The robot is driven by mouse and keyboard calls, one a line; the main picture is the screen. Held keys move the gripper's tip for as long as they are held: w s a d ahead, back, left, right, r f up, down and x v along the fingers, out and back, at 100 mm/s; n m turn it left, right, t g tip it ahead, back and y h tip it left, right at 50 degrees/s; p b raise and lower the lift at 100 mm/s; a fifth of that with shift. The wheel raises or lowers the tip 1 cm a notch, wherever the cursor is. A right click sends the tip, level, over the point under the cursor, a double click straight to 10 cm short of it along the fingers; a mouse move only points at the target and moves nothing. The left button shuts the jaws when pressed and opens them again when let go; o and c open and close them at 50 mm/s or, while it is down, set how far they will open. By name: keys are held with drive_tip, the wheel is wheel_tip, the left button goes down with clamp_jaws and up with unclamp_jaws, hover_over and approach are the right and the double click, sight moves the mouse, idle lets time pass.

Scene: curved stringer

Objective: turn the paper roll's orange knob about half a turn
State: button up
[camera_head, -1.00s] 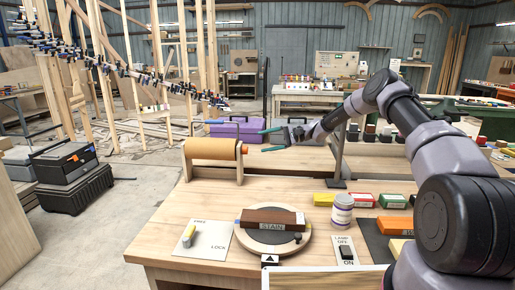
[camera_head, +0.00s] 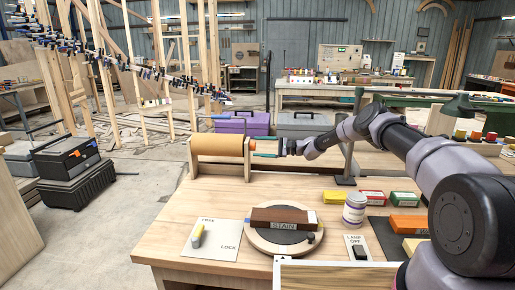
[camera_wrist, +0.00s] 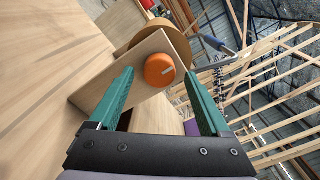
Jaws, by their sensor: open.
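The paper roll (camera_head: 215,145) is brown and lies level between wooden end boards on the back left of the workbench. Its round orange knob (camera_wrist: 159,70) with a pale line is on the outer face of the right end board (camera_wrist: 112,88). In the head view the knob (camera_head: 252,145) shows at the roll's right end. My gripper (camera_wrist: 160,92) is open, with one green finger on each side of the knob in the wrist view. The knob lies beyond the fingertips or between them; I cannot tell contact. In the head view my gripper (camera_head: 265,147) is level just right of the knob.
A lamp post (camera_head: 347,160) stands right of the roll under my arm. A turntable (camera_head: 279,238) with a stain block, a tin (camera_head: 354,208), small boxes and a lock plate (camera_head: 212,240) occupy the bench front. Bare wood lies between them and the roll.

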drive_tip(key=shift+a, duration=0.65)
clamp_jaws()
drive_tip(key=shift+m, duration=0.3)
